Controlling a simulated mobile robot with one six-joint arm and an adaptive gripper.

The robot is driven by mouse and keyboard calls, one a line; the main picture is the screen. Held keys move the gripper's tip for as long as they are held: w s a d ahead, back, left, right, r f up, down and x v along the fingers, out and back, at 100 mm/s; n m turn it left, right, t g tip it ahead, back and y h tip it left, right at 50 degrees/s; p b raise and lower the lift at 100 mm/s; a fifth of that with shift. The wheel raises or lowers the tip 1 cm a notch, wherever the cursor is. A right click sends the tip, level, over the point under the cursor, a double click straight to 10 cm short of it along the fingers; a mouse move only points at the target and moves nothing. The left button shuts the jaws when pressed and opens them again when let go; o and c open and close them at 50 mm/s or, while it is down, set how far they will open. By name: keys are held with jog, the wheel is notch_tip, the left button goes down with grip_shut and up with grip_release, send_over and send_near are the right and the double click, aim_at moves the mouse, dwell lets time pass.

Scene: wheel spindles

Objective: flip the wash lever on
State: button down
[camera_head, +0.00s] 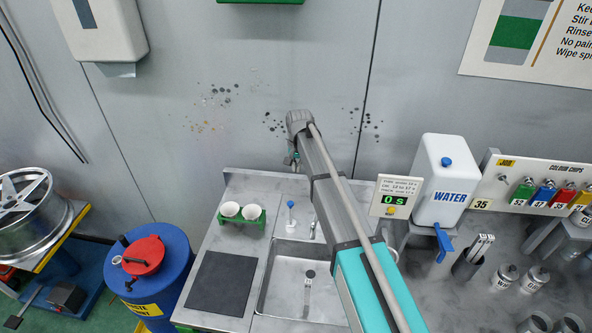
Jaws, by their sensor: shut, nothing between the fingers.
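A small upright lever with a blue knob (290,208) stands on the steel sink deck behind the basin; it looks like the wash lever. A slim metal spout (312,230) stands just right of it. My arm reaches from the lower right up over the sink. My gripper (291,158) is at its far end, shut and empty, mostly hidden behind the wrist. In the picture it shows above the lever and appears apart from it. Its height over the deck is hard to tell.
The sink basin (283,283) is partly covered by my arm. Two white cups in a green holder (239,216) stand left of the lever. A timer (390,198) reading 0 s and a white water tank (441,185) with a blue tap stand right. The wall is close behind.

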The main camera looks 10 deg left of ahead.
aim_at(291, 213)
jog(key=s+f+b, duration=0.4)
jog(key=f+b, duration=0.5)
jog(key=shift+s+a+f, duration=0.15)
jog(key=shift+a+f, duration=0.15)
jog(key=shift+a, duration=0.05)
dwell(0.4)
